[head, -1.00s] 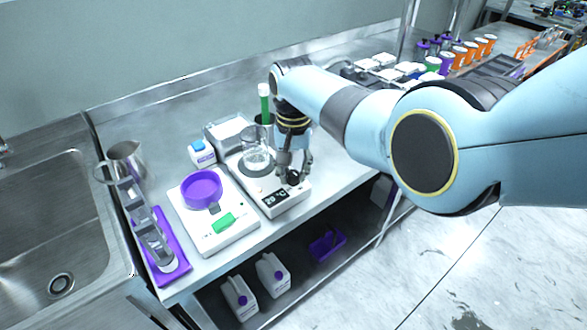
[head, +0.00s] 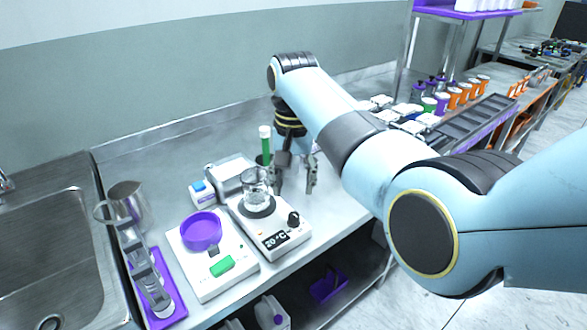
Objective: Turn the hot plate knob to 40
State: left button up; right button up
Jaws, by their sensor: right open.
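The white hot plate (head: 262,229) stands on the steel bench, with a glass beaker (head: 256,186) on its round dark top. Its black knob (head: 294,219) is at the front right corner, uncovered. The display (head: 276,241) beside the knob reads 20 °C. My right gripper (head: 294,189) is open and empty. It appears above and behind the knob, apart from it, with its fingers pointing down. My left gripper is not in view.
A white balance (head: 240,263) with a purple dish (head: 201,230) stands left of the hot plate. A metal jug (head: 127,203) and a sink (head: 50,265) are further left. A green-filled tube (head: 265,148) stands behind. Several bottles are at the back right.

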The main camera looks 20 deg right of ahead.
jog(key=shift+r, duration=1.75)
